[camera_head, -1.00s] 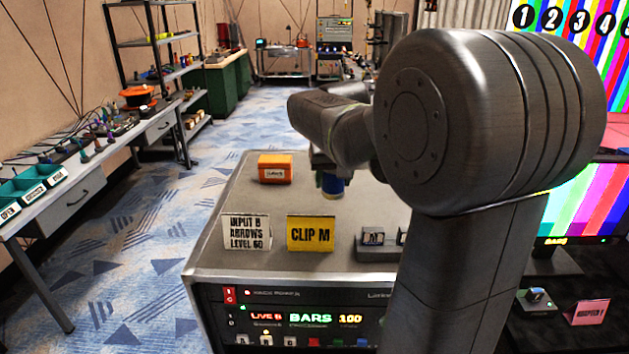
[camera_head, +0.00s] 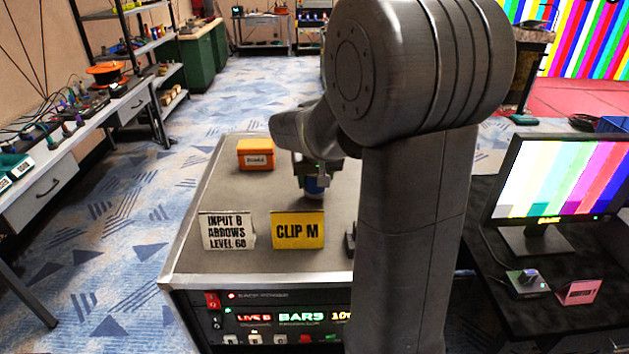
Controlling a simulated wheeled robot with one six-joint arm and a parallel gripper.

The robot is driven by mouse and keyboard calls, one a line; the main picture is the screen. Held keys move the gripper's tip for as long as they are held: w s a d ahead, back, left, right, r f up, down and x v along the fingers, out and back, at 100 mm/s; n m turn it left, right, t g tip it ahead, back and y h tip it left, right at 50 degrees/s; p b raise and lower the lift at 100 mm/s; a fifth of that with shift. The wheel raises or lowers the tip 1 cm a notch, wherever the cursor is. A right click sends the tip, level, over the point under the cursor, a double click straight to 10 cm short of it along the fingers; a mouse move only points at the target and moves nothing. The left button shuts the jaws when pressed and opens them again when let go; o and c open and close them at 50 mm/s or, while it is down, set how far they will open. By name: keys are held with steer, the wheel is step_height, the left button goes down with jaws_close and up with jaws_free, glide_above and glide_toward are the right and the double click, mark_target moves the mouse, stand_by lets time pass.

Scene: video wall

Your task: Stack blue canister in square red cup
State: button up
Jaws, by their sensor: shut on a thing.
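Whether the canister touches the cabinet top cannot be told. No square red cup can be made out; my arm hides the right part of the cabinet top.
A white sign (camera_head: 228,231) and a yellow sign (camera_head: 298,230) stand at the cabinet's front edge, before the canister. A monitor (camera_head: 556,180) stands on a dark table at right. A workbench (camera_head: 60,190) is at left. The cabinet top (camera_head: 210,190) is bare around the orange thing.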

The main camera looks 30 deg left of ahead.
steer(key=shift+f, duration=0.55)
steer(key=shift+f, duration=0.15)
steer(key=o, duration=0.7)
steer(key=shift+c, duration=0.2)
steer(key=o, duration=0.4)
